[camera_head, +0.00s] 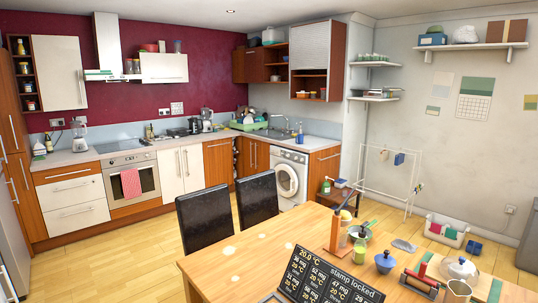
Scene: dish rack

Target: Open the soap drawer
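The white washing machine (301,190) stands under the counter at the back, right of centre, below the sink. Its round door (286,181) looks shut. A soap drawer front (279,153) seems to lie in the panel above the door, at the left. It looks flush with the panel, but it is too small to make out its handle. My gripper is not in view.
A wooden table (225,262) with a dark display board (325,280) and several small items fills the front. Two black chairs (205,218) (257,198) stand behind it, partly before the washer. A drying rack (389,180) stands right. Open floor (120,262) lies left.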

